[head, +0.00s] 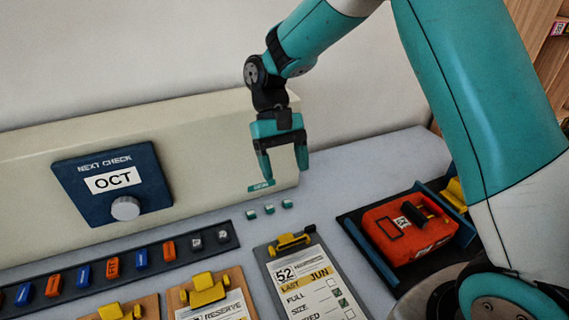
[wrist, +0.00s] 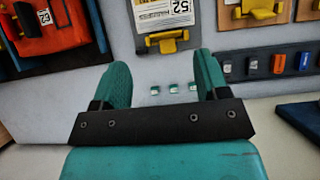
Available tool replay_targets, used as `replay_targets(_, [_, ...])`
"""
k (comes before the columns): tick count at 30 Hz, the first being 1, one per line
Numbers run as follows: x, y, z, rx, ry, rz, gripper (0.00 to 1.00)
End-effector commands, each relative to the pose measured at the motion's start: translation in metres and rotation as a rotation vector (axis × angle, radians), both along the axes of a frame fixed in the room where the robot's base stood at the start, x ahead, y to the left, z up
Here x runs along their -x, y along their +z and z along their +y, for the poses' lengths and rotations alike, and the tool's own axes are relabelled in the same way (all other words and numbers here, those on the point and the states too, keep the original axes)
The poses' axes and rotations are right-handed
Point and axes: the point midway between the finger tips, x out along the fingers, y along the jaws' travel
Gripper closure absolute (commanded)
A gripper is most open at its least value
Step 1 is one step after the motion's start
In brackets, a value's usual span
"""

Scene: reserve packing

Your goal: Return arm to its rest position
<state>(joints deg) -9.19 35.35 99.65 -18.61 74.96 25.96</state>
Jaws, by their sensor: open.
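My gripper (head: 284,162) hangs from the teal arm with its fingers pointing down, apart and empty. In the head view it is above the grey table, in front of the cream housing (head: 226,140) and over the area of three small teal-white pieces (head: 269,209). In the wrist view my gripper (wrist: 160,85) shows two teal fingers spread apart, with the small pieces (wrist: 173,88) visible on the table between them. Nothing is held.
A clipboard marked 52 (head: 310,280) lies in front of the pieces. An orange-red case (head: 405,232) sits in a dark tray at right. A dark strip of coloured blocks (head: 110,265) runs at left, below a blue OCT panel (head: 90,198). Bare table lies behind the tray.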

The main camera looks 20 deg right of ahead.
Motion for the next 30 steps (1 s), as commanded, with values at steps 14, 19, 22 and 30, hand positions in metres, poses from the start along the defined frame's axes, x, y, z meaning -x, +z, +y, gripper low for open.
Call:
replay_targets(14, [0.002,0.003,0.001,-0.008,0.007,-0.009,0.32])
replay_targets(19, [0.03,0.035,0.012,-0.1,0.085,-0.113,0.32])
replay_targets(22, [0.064,0.06,0.021,-0.195,0.173,-0.222,0.32])
replay_targets(30, [0.163,0.095,0.04,-0.426,0.409,-0.513,0.32])
